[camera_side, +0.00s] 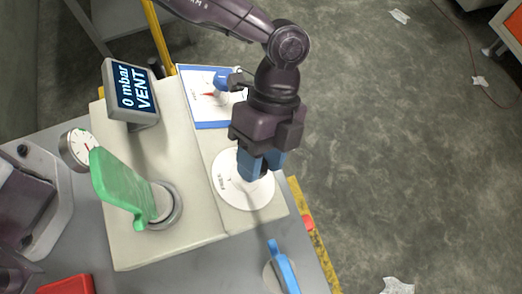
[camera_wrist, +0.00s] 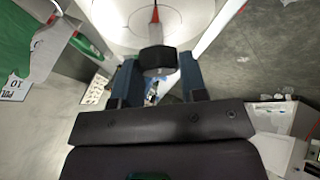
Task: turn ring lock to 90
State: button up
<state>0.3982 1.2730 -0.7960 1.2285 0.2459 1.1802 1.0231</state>
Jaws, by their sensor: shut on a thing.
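A round white dial plate (camera_side: 228,193) with dark markings lies on the right part of the pale bench block. My gripper (camera_side: 260,168) points down over it, its blue fingers close to the plate. In the wrist view, my gripper (camera_wrist: 158,72) is shut on a dark knob (camera_wrist: 157,58) between the fingers. A white round surface with a red pointer (camera_wrist: 155,16) shows beyond the knob. The dial's markings are too small to read, and my fingers hide the knob in the side view.
A display (camera_side: 133,92) reads "0 mbar VENT", with a round gauge (camera_side: 76,147) below it. A blue-edged panel (camera_side: 206,108) with a red pointer and blue handle stands behind my gripper. A blue lever (camera_side: 284,268) is in front. The floor at right is mostly open.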

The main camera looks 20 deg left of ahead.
jog(key=o, duration=0.9)
jog(key=v, duration=1.3)
